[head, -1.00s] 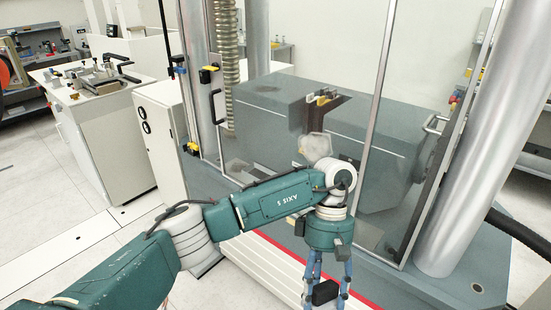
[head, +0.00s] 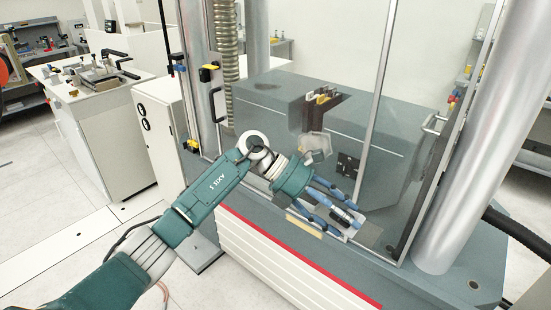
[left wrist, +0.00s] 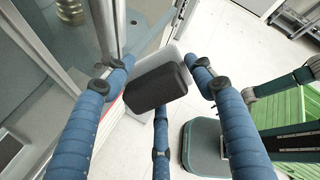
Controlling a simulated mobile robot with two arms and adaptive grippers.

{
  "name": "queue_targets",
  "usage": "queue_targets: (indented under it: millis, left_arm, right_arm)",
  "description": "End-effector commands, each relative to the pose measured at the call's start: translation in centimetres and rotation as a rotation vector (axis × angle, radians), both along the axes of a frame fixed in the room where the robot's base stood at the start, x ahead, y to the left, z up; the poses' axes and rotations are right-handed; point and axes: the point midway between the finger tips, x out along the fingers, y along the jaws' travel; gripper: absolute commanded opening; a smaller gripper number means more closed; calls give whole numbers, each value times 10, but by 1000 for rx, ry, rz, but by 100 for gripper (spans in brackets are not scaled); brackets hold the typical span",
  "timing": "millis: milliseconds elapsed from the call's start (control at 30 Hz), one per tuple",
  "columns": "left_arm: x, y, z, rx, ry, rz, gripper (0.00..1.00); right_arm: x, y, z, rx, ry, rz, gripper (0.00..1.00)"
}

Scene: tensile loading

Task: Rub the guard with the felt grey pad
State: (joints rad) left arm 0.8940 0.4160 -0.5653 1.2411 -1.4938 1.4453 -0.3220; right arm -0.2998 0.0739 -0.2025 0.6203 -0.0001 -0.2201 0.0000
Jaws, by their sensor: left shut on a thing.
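The guard (head: 400,180) is a clear pane in a metal frame at the front of the grey-green test machine. My left gripper (head: 342,215) is in front of its lower part, with its blue fingers pointing down and right. It is shut on the felt grey pad, which shows in the left wrist view as a dark block (left wrist: 155,87) with a light grey part behind it. The fingers partly hide the pad in the head view. I cannot tell whether the pad touches the guard. My right gripper is not in view.
A thick metal column (head: 470,150) and a black hose (head: 518,233) stand at the right. A white cabinet (head: 160,145) and a workbench (head: 95,85) with fixtures are at the left. The machine's base ledge has a red edge (head: 290,257). The floor at the left is clear.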

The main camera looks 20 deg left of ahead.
Motion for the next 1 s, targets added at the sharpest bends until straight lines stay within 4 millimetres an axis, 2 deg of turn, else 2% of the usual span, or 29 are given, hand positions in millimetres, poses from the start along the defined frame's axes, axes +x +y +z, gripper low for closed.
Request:
queue_targets:
  millis: [167,233,400,500,600,767,1000]
  left_arm:
    - [34,26,24,-155,-26,367,34]
    - [53,47,36,-232,-61,543,34]
    - [97,116,49,-384,-185,908,34]
    - [112,156,46,-435,-249,1036,34]
    - [119,186,41,-463,-299,1118,34]
    - [124,209,36,-484,-340,1175,34]
    - [140,206,34,-489,-347,1180,34]
  right_arm:
    - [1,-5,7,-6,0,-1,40]
    - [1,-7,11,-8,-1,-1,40]
    - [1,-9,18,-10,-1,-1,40]
    - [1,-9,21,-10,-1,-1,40]
    - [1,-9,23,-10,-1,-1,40]
    - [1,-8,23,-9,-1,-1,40]
    - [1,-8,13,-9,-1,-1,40]
